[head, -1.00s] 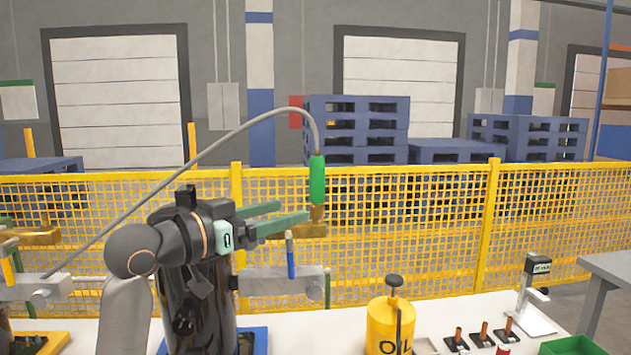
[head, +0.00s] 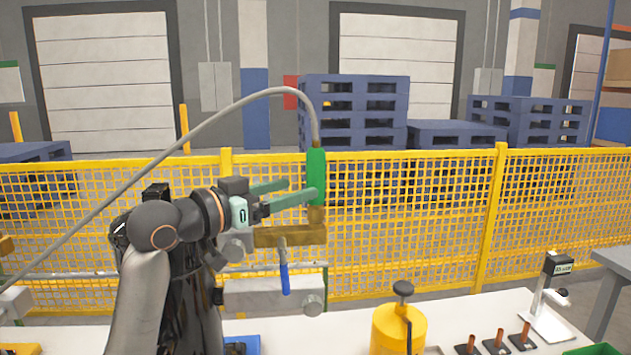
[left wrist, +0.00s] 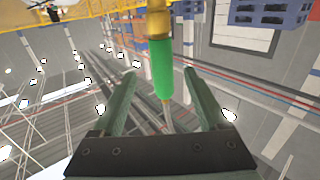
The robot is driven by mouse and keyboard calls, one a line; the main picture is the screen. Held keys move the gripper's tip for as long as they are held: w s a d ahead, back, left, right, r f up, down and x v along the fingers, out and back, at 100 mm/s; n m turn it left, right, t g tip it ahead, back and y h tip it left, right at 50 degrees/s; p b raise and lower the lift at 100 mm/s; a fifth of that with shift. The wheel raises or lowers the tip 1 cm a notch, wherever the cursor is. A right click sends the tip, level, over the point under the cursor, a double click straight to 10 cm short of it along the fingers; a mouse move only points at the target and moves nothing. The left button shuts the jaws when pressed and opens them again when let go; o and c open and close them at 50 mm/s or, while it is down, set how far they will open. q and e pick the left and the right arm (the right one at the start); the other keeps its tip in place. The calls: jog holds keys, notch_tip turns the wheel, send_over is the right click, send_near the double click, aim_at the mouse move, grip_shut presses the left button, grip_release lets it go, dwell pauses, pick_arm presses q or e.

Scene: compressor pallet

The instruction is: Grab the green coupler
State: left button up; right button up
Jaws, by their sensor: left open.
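The green coupler (head: 316,177) hangs upright at the end of a grey hose (head: 215,115), with a brass fitting (head: 316,214) at its lower end. My left gripper (head: 302,191) is open, and its green fingers reach toward the coupler from the left. In the left wrist view the coupler (left wrist: 162,70) stands between and just beyond the tips of the two open fingers (left wrist: 165,82). I cannot tell whether a finger touches it. My right gripper is not in view.
A brass bar (head: 290,236) and a blue-handled valve (head: 284,272) are just below the gripper. A yellow oil can (head: 398,328) stands on the white table (head: 345,337). A yellow mesh fence (head: 420,215) and blue pallets (head: 352,112) are behind.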

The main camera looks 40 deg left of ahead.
aim_at(310, 184)
pick_arm(q)
jog(key=w, duration=0.3)
jog(key=shift+w+d+r+p, duration=0.1)
jog(key=shift+w+p, duration=0.25)
jog(key=shift+w, duration=0.4)
jog(key=w+p, duration=0.1)
jog(key=w, duration=0.3)
jog(key=shift+w, duration=0.5)
jog(key=c, duration=0.5)
grip_shut()
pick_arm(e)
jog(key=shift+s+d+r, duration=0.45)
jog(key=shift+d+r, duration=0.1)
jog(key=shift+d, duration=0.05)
